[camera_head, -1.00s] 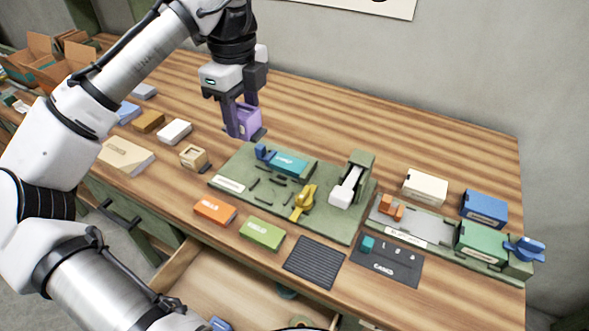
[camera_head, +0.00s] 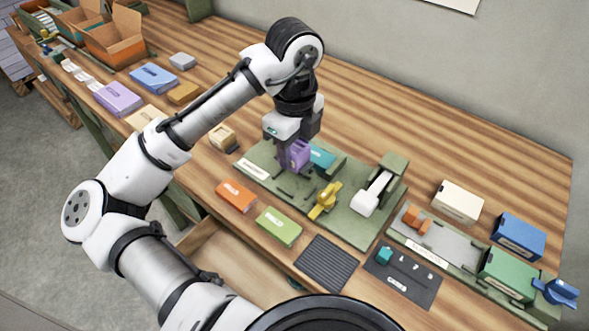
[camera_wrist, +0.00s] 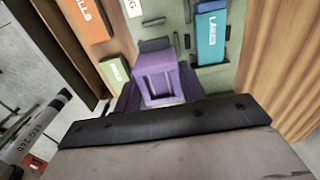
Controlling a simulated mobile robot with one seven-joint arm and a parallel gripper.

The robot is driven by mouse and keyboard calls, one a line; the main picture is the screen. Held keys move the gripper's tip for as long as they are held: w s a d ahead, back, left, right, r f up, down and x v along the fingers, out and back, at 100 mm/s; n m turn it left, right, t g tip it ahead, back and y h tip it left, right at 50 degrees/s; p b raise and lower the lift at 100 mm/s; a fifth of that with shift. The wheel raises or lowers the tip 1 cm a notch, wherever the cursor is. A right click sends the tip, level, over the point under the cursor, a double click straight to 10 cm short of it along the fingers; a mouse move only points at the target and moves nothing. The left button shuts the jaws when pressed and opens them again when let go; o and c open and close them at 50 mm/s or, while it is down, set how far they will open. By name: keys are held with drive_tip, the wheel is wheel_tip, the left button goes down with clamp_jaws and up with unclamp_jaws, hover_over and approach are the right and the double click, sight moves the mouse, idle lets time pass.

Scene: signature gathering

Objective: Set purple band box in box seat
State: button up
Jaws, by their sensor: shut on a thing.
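My gripper (camera_head: 292,160) is shut on the purple band box (camera_head: 300,155). In the wrist view my gripper (camera_wrist: 158,98) has its fingers on either side of the box (camera_wrist: 156,78), which has a recessed face. The box is at the back left part of the green board (camera_head: 352,222), close beside a teal box (camera_head: 321,158). The teal box also shows in the wrist view (camera_wrist: 211,36). I cannot tell whether the purple box touches the board. Low ridges mark places on the board, but I cannot tell which is the box seat; the gripper hides part of that area.
A yellow lever (camera_head: 326,199) and a white-handled press (camera_head: 374,192) stand on the board. Orange (camera_head: 236,194) and green (camera_head: 279,226) boxes lie along its front. A beige block (camera_head: 222,136) sits to its left. The table behind is clear.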

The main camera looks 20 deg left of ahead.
sight(295, 186)
wheel_tip(295, 186, down, 7)
drive_tip(key=shift+f+p, duration=0.1)
drive_tip(key=shift+p, duration=0.2)
drive_tip(key=shift+s+d+f+b, duration=0.1)
drive_tip(key=shift+s+f+b, duration=0.05)
drive_tip(key=shift+f+b, duration=0.4)
drive_tip(key=o, duration=1)
drive_tip(key=shift+f, duration=0.15)
drive_tip(key=shift+s, duration=0.1)
drive_tip(key=shift+r+p, duration=0.5)
drive_tip(key=shift+r, duration=0.25)
drive_tip(key=r, duration=0.4)
drive_tip(key=r+b, duration=0.1)
drive_tip(key=r, duration=0.7)
drive_tip(key=shift+w, duration=0.25)
